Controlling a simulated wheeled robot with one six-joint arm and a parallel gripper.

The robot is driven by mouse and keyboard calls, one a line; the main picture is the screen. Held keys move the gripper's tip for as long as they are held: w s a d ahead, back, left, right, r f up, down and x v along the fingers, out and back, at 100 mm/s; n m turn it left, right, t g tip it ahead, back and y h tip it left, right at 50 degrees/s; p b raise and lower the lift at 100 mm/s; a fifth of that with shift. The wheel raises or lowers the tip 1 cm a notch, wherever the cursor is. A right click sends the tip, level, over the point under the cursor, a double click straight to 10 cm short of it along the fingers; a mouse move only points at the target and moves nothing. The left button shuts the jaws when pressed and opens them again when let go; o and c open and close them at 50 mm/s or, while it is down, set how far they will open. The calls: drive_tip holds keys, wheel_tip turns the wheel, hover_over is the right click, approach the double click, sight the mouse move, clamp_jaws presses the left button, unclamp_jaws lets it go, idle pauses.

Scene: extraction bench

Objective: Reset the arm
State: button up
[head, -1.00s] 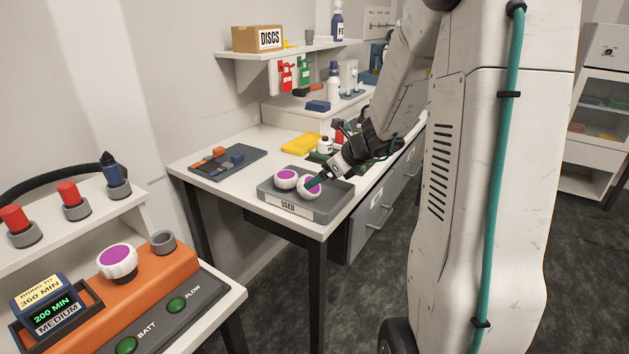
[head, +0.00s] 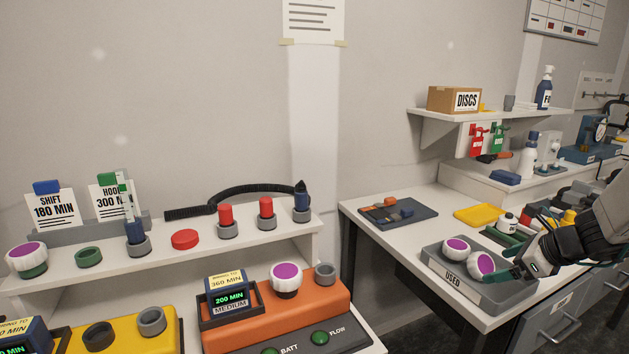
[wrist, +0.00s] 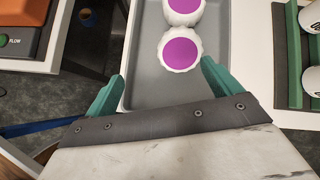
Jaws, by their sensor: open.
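My gripper (head: 512,274) is at the right of the head view, at the near right part of the grey USED tray (head: 467,292). In the wrist view its two green fingers (wrist: 158,88) are spread apart with nothing between them. Two white knobbed caps with purple discs lie in the tray. The nearer cap (head: 481,265) is just beyond the fingertips, and it also shows in the wrist view (wrist: 181,51). The other cap (head: 456,248) lies behind it. Part of my arm enters from the right edge of the head view.
An orange unit (head: 325,297) with a purple-topped cap (head: 286,280) stands at front left. A shelf (head: 180,267) behind it holds red and blue plugs. A dark tool mat (head: 398,213) and a yellow tray (head: 482,215) lie behind the USED tray. A cardboard DISCS box (head: 452,99) sits on the wall shelf.

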drive_tip(key=s+a+r+n+g+h, duration=0.1)
drive_tip(key=s+a+r+n+g, duration=0.1)
drive_tip(key=s+a+n, duration=0.4)
drive_tip(key=s+a+r+n+g+h, duration=0.1)
drive_tip(key=s+a+r+n+g, duration=0.1)
drive_tip(key=s+a+r+n, duration=0.2)
drive_tip(key=s+a+r+n+g+h, duration=0.2)
drive_tip(key=s+a+r+n, duration=0.2)
drive_tip(key=s+a+n, duration=0.5)
drive_tip(key=shift+s+a+n, duration=0.35)
drive_tip(key=shift+s+n, duration=3.65)
drive_tip(key=shift+n, duration=0.7)
